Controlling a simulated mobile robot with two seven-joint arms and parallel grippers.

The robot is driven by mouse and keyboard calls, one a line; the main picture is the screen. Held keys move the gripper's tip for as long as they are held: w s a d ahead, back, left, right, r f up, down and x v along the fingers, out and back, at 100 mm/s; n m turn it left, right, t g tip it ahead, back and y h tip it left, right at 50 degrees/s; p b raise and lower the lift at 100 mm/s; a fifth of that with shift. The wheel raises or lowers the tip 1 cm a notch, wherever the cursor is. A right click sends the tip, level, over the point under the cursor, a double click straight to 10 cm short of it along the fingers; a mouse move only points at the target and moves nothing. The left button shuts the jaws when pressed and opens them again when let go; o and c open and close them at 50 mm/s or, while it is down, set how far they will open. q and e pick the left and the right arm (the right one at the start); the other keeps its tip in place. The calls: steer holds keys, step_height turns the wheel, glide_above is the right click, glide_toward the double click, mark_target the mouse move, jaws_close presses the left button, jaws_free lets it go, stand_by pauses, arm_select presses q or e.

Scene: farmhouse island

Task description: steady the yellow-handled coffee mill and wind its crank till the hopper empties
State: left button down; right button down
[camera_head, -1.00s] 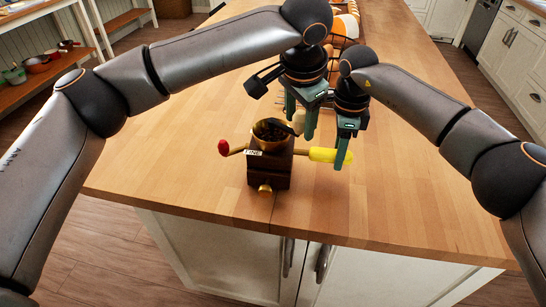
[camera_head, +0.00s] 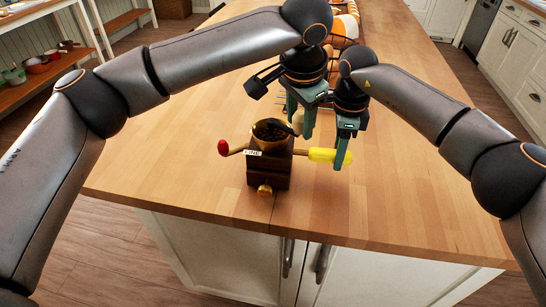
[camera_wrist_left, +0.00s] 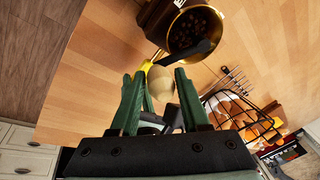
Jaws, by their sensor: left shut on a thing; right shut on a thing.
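The coffee mill (camera_head: 268,170) stands upright near the island's front edge, a dark wooden body with a brass hopper (camera_head: 258,134). Dark beans (camera_wrist_left: 190,28) show inside the hopper in the left wrist view. Its yellow handle (camera_head: 322,155) sticks out to the right, and my right gripper (camera_head: 343,157) is shut on it. A dark crank arm (camera_wrist_left: 193,50) runs from the hopper to a cream knob (camera_wrist_left: 160,83). My left gripper (camera_wrist_left: 158,92) is shut on that knob, at the hopper's right.
A red-tipped rod (camera_head: 224,148) sticks out from the mill's left, and a brass knob (camera_head: 265,190) is low on its front. A dark wire basket (camera_wrist_left: 240,105) with orange and white things stands farther back. The wooden top (camera_head: 170,150) is clear to the left.

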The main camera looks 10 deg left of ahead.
arm_select(q)
steer(key=shift+w+a+r, duration=0.1)
steer(key=shift+w, duration=0.05)
steer(key=shift+w, duration=0.35)
arm_select(e)
steer(key=shift+s, duration=0.1)
steer(key=shift+s+a+f, duration=0.1)
steer(key=shift+s+a, duration=0.1)
stand_by(0.4)
arm_select(q)
steer(key=c, duration=0.7)
jaws_free()
arm_select(e)
steer(key=shift+w+d, duration=0.1)
arm_select(q)
steer(key=shift+s, duration=0.1)
arm_select(e)
steer(key=shift+d, duration=0.1)
steer(key=shift+w, duration=0.1)
